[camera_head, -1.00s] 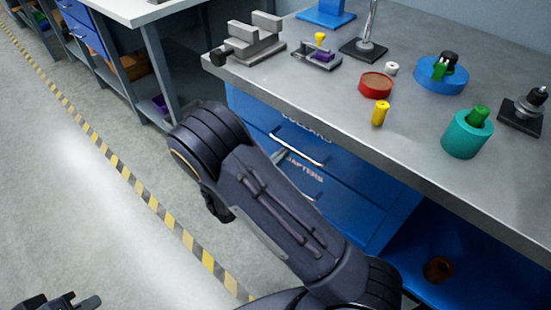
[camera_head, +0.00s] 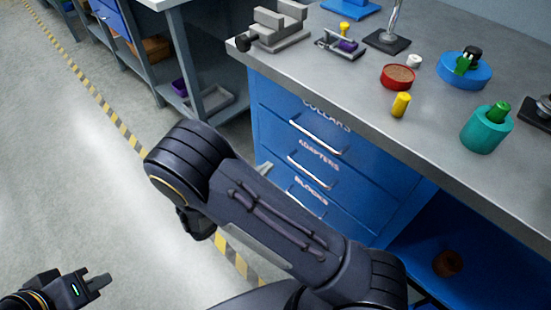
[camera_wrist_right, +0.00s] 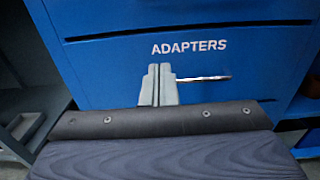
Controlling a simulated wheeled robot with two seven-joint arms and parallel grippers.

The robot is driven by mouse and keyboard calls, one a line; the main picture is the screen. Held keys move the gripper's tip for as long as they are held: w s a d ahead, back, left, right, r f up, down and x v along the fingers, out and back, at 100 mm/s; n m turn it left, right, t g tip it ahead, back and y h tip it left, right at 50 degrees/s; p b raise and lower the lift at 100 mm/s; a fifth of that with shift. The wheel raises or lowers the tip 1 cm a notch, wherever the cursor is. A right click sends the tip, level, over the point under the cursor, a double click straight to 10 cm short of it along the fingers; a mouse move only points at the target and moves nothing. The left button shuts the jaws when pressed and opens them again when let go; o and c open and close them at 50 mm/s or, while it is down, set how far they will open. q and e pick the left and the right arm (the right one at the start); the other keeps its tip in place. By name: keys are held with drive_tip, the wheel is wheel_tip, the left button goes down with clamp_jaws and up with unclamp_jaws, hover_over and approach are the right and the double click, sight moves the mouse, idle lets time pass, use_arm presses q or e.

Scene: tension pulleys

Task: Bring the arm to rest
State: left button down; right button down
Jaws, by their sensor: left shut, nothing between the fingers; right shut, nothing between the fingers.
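My right arm (camera_head: 250,205) crosses the lower middle of the head view, in front of the blue drawer cabinet. My right gripper (camera_wrist_right: 158,72) is shut and empty in the wrist view, in front of the blue ADAPTERS drawer (camera_wrist_right: 240,75). In the head view only a small grey fingertip (camera_head: 264,168) shows beyond the arm, beside the cabinet; the rest is hidden. My left gripper (camera_head: 98,282) is at the lower left of the head view, shut and empty over the floor.
The grey bench top (camera_head: 345,85) carries a grey vise (camera_head: 275,28), a red dish (camera_head: 397,77), a yellow cylinder (camera_head: 400,105), a blue round holder (camera_head: 464,72) and a teal cup (camera_head: 484,132). The COLLARS drawer (camera_head: 300,115) looks closed. Open floor (camera_head: 60,170) lies left.

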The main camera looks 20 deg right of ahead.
drive_tip(key=shift+s+a, duration=0.15)
drive_tip(key=shift+a, duration=0.2)
drive_tip(key=shift+d, duration=0.1)
drive_tip(key=s+d+r+m+g+y, duration=0.3)
drive_tip(key=s+d+m+g+y, duration=0.1)
drive_tip(key=s+m+y, duration=0.4)
drive_tip(key=s+d+r+m+g+y, duration=0.4)
drive_tip(key=s+m+y, duration=0.4)
drive_tip(key=m, duration=0.1)
drive_tip(key=s+a+r+m+t+y+p, duration=0.1)
drive_tip(key=r+m+t+y+p, duration=0.1)
drive_tip(key=r+p, duration=0.6)
drive_tip(key=s+a+r+m+t+y+p, duration=0.2)
drive_tip(key=r+m+t+p, duration=0.2)
drive_tip(key=r+p, duration=0.5)
wheel_tip(320, 180, up, 7)
drive_tip(key=shift+f+m+t, duration=0.1)
drive_tip(key=shift+m+t, duration=0.3)
drive_tip(key=shift+m, duration=0.1)
drive_tip(key=shift+s, duration=0.1)
